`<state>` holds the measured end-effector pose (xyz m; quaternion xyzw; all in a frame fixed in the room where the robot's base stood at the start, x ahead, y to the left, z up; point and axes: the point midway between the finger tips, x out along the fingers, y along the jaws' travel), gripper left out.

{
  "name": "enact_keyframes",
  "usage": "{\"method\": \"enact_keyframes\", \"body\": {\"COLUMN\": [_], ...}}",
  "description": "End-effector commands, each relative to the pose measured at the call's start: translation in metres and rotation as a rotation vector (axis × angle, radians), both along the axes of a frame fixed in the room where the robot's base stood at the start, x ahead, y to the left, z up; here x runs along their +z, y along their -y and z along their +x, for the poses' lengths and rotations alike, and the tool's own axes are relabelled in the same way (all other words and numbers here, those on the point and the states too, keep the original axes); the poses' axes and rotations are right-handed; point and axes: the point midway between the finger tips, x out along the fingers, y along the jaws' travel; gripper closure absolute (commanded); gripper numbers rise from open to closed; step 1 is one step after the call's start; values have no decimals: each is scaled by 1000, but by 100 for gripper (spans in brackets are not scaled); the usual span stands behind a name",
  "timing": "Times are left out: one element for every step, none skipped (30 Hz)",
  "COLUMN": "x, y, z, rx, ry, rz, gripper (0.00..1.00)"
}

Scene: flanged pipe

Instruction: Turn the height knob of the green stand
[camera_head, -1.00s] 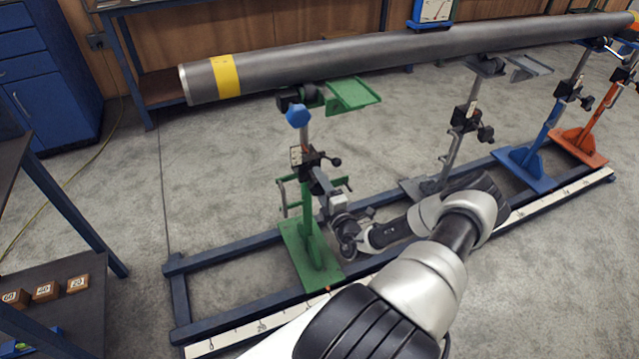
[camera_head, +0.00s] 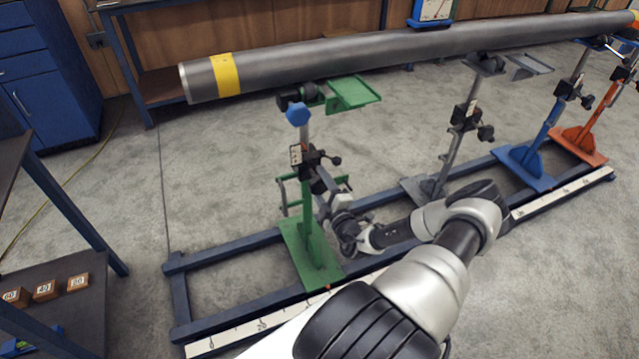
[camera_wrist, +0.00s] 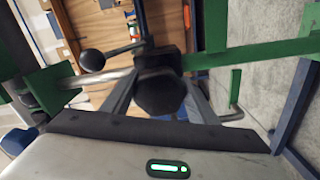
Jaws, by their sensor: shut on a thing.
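The green stand (camera_head: 313,255) stands upright on the rail frame, under the near end of the grey pipe (camera_head: 290,70). Its black height knob (camera_wrist: 160,92) shows in the wrist view as a faceted block between my fingers. My gripper (camera_wrist: 158,100) is shut on this knob, one finger on each side. In the head view my gripper (camera_head: 321,187) reaches the stand's post from the lower right, just below the black clamp (camera_head: 311,160). The knob itself is mostly hidden there. A black ball handle (camera_wrist: 92,60) sticks out left of the knob in the wrist view.
Grey (camera_head: 433,185), blue (camera_head: 530,165) and orange (camera_head: 580,143) stands follow to the right. A dark bench (camera_head: 60,200) is at left; open floor lies between.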

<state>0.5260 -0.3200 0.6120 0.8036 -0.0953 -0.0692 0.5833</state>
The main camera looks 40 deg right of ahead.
Motion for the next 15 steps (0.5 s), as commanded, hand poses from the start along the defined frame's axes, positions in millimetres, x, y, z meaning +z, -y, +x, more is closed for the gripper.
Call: {"method": "enact_keyframes", "body": {"x": [-1,-1,-1,-1,-1,-1,-1,-1,-1,-1,-1,-1,0,0,0], "y": [-2,-2,-2,-2,-1,-1,-1,-1,-1,-1,-1,-1,-1,-1,-1], "z": [-1,-1,-1,-1,-1,-1,0,0,0,0,0,0,0,0,-1], "rx": [3,3,3,3,2,2,2,2,2,2,2,1,1,1,0], "ry": [-2,-2,-2,-2,-2,-2,-2,-2,-2,-2,-2,-1,-1,-1,-1], "rz": [1,1,1,1,1,1,0,0,-1,-1,-1,-1,-1,-1,-1], "gripper": [69,69,43,38,33,28,28,28,28,28,28,28,28,28,28]}}
